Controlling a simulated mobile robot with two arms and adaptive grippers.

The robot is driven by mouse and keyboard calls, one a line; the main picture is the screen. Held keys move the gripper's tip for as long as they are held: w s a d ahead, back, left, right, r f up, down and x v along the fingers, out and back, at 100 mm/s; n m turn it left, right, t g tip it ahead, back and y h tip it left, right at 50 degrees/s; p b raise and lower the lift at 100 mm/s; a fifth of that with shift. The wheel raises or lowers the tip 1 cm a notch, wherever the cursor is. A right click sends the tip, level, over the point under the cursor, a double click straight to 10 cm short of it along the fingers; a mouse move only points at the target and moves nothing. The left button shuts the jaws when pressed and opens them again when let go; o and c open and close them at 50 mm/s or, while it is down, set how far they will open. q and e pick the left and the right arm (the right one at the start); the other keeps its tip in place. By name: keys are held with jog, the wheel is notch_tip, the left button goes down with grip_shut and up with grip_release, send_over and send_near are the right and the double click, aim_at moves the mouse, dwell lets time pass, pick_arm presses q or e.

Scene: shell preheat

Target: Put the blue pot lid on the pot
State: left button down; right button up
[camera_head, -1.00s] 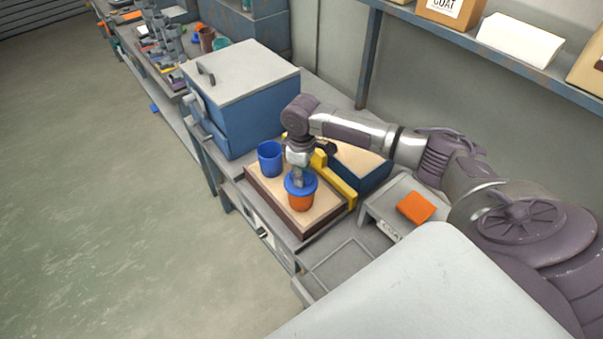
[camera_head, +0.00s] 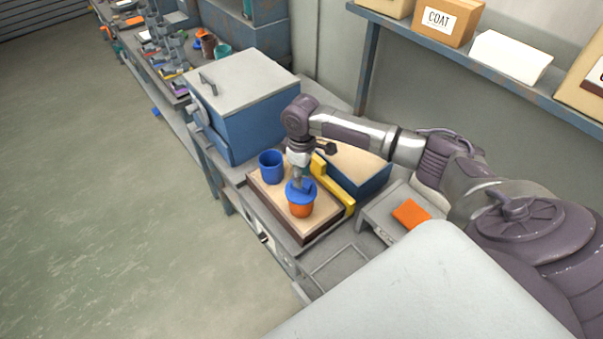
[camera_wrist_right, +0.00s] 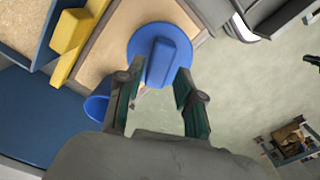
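The blue lid (camera_head: 312,194) lies on top of the orange pot (camera_head: 301,210), which stands on the tan-topped board. In the right wrist view the lid (camera_wrist_right: 138,42) is a round disc with a raised block handle, and it hides the pot. My right gripper (camera_head: 299,181) is just above the lid. Its fingers (camera_wrist_right: 157,80) are apart on either side of the handle, with narrow gaps showing. My left gripper is not in view.
A blue cup (camera_head: 271,168) stands close behind the pot, left of my right gripper. A yellow bar (camera_head: 333,185) runs along the board's right side. A blue box with a grey lid (camera_head: 240,80) stands beyond. An orange block (camera_head: 411,213) lies at the right.

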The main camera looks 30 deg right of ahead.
jog(key=shift+r+p, duration=0.65)
jog(key=shift+r, duration=0.25)
jog(key=shift+r+p, duration=0.9)
jog(key=shift+r, duration=0.4)
notch_tip(320, 180, up, 3)
jog(key=shift+f, duration=0.2)
